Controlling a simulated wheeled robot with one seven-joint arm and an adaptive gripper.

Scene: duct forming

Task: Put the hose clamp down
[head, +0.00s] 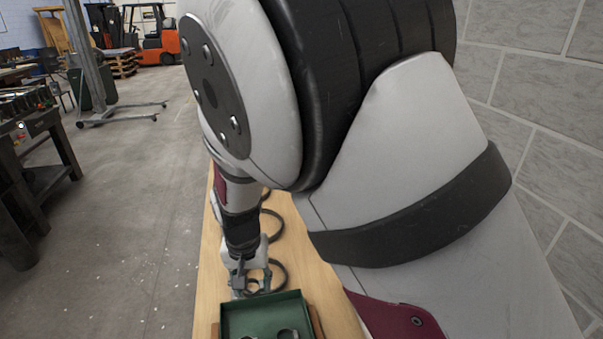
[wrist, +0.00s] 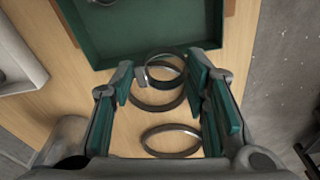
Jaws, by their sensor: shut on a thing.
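My gripper (wrist: 162,72) is shut on the hose clamp (wrist: 181,64), a thin metal band with a small pale screw housing at its left side. The clamp is between the green-padded fingers, over the wooden table just beside the near wall of the green tray (wrist: 150,38). A larger dark ring (wrist: 158,107) lies beneath it on the table, partly overlapped by the clamp in the wrist view. In the head view my gripper (head: 242,284) is low over the table behind the tray (head: 260,318); the held clamp is hard to make out there.
Another ring (wrist: 172,152) lies on the wooden table (wrist: 225,112), and a further ring (head: 273,238) shows in the head view. A pale grey container (wrist: 18,62) is at the left. Round parts sit in the tray. Bare tabletop shows right of the gripper in the wrist view.

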